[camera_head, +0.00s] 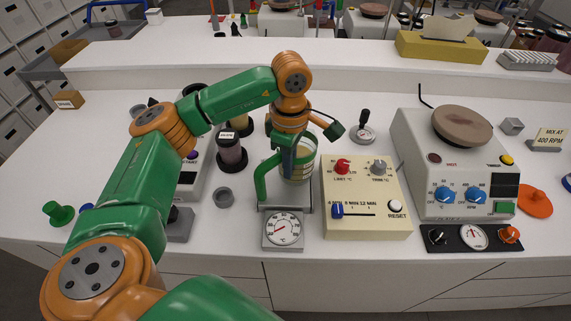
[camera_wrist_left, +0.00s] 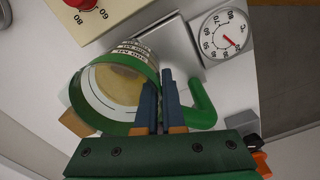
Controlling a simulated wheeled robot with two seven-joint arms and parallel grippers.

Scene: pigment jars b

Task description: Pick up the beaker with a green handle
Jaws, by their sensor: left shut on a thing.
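The beaker with a green handle (camera_head: 303,167) is clear, with a green rim and pale yellowish contents. It stands upright at a small metal platform behind a dial thermometer. Its green handle (camera_head: 260,184) points left in the head view. In the left wrist view I look down into the beaker (camera_wrist_left: 112,88), with the handle (camera_wrist_left: 204,108) at its right. My left gripper (camera_wrist_left: 160,112) is shut on the beaker at its handle side; whether its fingers pinch the wall or the handle's top is unclear. My right gripper is not in view.
The dial thermometer (camera_head: 283,230) stands close in front. A cream control box (camera_head: 366,222) is just right of the beaker, with a hotplate (camera_head: 450,150) beyond. A shelf ledge runs behind.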

